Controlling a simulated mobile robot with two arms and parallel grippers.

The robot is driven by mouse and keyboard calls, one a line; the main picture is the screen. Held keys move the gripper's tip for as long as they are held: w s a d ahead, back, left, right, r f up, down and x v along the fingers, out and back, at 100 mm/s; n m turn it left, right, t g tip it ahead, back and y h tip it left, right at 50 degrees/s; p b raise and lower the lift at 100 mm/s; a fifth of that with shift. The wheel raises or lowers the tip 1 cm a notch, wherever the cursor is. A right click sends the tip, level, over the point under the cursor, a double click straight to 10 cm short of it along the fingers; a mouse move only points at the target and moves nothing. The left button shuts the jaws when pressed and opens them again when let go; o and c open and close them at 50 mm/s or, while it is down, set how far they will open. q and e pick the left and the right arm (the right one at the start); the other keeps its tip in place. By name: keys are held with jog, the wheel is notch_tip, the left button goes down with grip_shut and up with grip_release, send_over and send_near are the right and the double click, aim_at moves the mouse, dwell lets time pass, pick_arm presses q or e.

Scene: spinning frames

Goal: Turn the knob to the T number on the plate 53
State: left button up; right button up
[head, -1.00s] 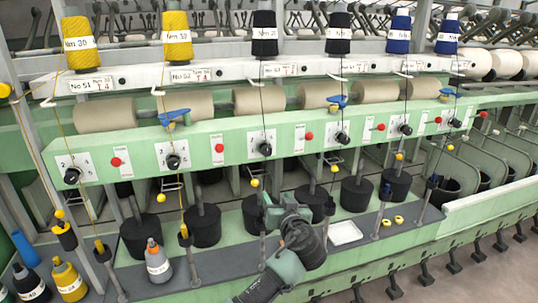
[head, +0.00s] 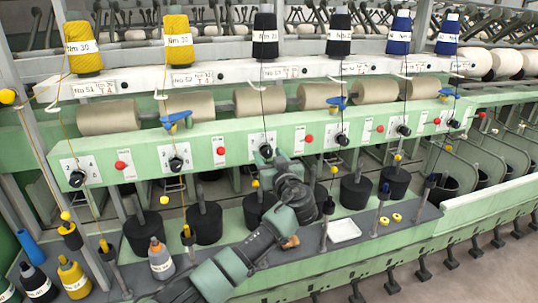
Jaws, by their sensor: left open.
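The third plate (head: 283,72) from the left sits on the white rail, below a black yarn cone; its small print is hard to read, but it seems to show a T number. Below it on the green beam is a white dial panel (head: 263,138) with a black knob (head: 265,150). My left gripper (head: 279,158) is raised just right of and slightly below this knob, close to it. Its jaws are open and hold nothing that I can see. I cannot tell whether a fingertip touches the knob. My right gripper is out of view.
Other black knobs sit along the beam, such as the second one (head: 176,164), with red buttons between them (head: 221,151). Dark pots (head: 204,223) and a white tray (head: 344,230) stand on the ledge below. Bobbins (head: 161,258) stand at lower left.

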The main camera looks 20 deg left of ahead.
pick_arm(q)
grip_shut()
jog(key=shift+f, duration=0.1)
jog(key=shift+m+b, duration=0.8)
jog(key=shift+m, duration=0.1)
jog(key=shift+m+b, duration=0.45)
jog(key=shift+m, duration=0.35)
jog(key=m, duration=0.3)
jog(key=shift+m+b, duration=0.3)
jog(key=shift+b, duration=0.05)
jog(key=shift+m+p, duration=0.3)
jog(key=shift+m, duration=2)
